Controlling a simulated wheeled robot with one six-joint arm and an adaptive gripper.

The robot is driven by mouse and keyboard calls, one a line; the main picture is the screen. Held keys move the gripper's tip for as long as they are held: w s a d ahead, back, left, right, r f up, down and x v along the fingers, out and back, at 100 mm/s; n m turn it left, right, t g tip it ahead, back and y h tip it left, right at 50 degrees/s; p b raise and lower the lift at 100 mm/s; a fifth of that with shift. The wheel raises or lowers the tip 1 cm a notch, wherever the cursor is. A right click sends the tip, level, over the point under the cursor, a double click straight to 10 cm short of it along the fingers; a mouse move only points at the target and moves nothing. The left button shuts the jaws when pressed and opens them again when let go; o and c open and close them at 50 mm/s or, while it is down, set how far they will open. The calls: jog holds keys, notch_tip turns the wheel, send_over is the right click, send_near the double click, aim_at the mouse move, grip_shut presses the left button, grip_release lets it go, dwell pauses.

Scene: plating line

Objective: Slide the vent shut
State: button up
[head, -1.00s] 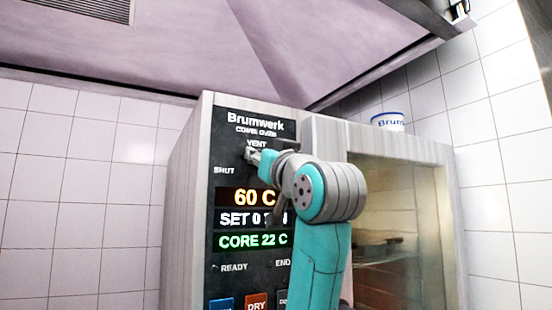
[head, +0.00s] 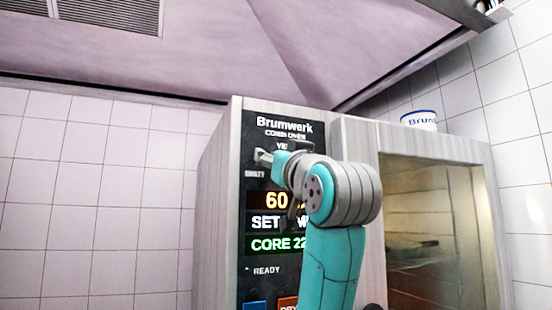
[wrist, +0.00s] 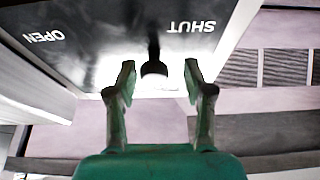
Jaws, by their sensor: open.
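The vent control is a dark knob on a dark stem (wrist: 153,68) on the oven's black panel (wrist: 105,35). In the wrist view it stands between the OPEN label (wrist: 43,36) and the SHUT label (wrist: 192,27), nearer SHUT. My gripper (wrist: 158,78) is open, with one finger on each side of the knob and gaps visible on both sides. In the head view my gripper (head: 264,157) is at the panel's upper left, just above the SHUT label (head: 255,174). My arm partly covers the VENT label, and the knob is hard to make out there.
The Brumwerk oven (head: 356,150) has displays (head: 272,244) and buttons (head: 255,306) below the vent control. Its glass door (head: 430,230) is to the right. A white tub (head: 419,118) stands on top. A hood (head: 200,50) hangs overhead.

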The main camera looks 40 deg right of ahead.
jog(key=v, duration=1.2)
dwell(0.4)
